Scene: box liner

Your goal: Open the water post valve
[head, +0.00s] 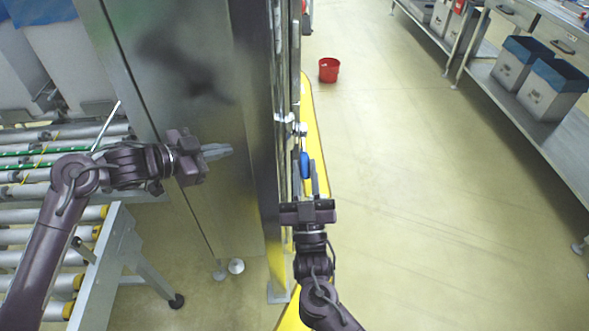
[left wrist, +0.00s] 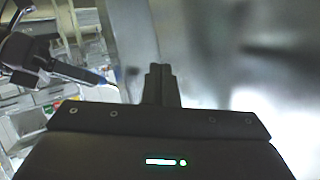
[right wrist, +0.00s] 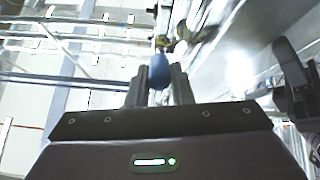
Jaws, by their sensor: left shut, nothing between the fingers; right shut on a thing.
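The water post valve has a blue handle (head: 304,165) on silver pipework (head: 290,125), fixed to the side of the steel cabinet (head: 205,110). My right gripper (head: 308,180) is shut on the blue handle. In the right wrist view the handle (right wrist: 159,70) sits between the two fingers (right wrist: 160,85), and its lower part is hidden by them. My left gripper (head: 218,152) is shut and empty, in front of the cabinet's steel face. In the left wrist view its fingertips (left wrist: 160,72) are together.
A roller conveyor (head: 60,190) stands at the left. A red bucket (head: 329,70) is on the floor beyond the valve. A yellow floor strip (head: 310,110) runs beside the cabinet. A bench with bins (head: 555,88) stands at the right, with clear floor between.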

